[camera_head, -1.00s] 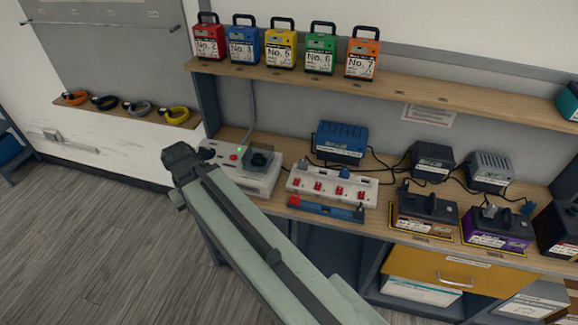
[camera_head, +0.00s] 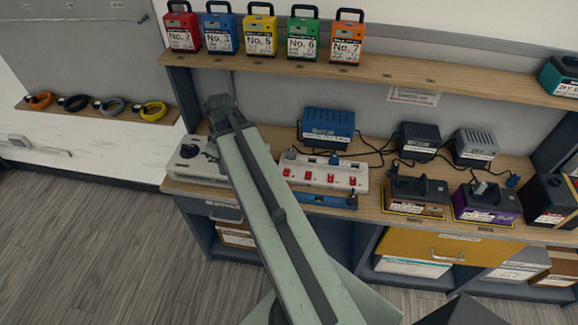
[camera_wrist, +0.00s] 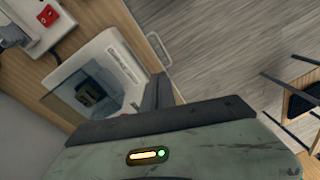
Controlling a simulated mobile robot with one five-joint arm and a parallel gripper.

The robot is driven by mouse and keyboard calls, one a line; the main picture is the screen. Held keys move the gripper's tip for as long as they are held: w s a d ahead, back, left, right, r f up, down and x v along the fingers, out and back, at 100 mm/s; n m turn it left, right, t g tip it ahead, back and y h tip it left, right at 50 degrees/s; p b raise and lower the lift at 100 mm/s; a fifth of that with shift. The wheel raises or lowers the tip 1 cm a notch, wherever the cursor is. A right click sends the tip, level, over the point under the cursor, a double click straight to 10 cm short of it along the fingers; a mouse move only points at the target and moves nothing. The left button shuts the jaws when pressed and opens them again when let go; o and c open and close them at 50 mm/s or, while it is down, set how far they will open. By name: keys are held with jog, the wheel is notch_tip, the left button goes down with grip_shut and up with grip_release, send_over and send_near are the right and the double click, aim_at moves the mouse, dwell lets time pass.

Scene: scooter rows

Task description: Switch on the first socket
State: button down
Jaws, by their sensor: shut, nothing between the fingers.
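A white power strip (camera_head: 324,173) with a row of red switches lies on the bench, right of my arm. Whether any switch is on or off is too small to tell. One end of the strip with a red switch shows at the top left of the wrist view (camera_wrist: 42,24). My gripper's dark jaws (camera_wrist: 152,108) are shut and empty in the wrist view, above a white unit (camera_wrist: 125,57) with a clear-covered recess, apart from the strip.
A blue level-like bar (camera_head: 322,199) lies in front of the strip. A blue charger (camera_head: 327,127) stands behind it; black cables run right to several dark chargers. A shelf (camera_head: 380,76) with coloured numbered boxes hangs above. The floor (camera_head: 90,240) at left is clear.

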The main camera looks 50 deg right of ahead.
jog(key=s+d+r+n+t, duration=0.1)
jog(key=s+d, duration=0.2)
jog(key=d, duration=0.4)
jog(key=s+d+r+n, duration=0.1)
jog(key=s+d, duration=0.2)
jog(key=d, duration=0.4)
jog(key=n+t+p, duration=0.1)
jog(key=n, duration=0.1)
send_over(285, 174)
jog(key=s+d, duration=0.3)
jog(key=shift+w+a+r+y, duration=0.1)
jog(key=shift+r+y, duration=0.2)
jog(key=shift+f, duration=0.1)
jog(key=shift+m, duration=0.3)
jog(key=b+x, duration=1.2)
jog(key=x, duration=0.1)
jog(key=shift+s+f, duration=0.1)
jog(key=shift+s, duration=0.3)
jog(key=shift+f+b, duration=0.45)
jog(key=shift+b, duration=0.25)
jog(key=shift+r, duration=0.1)
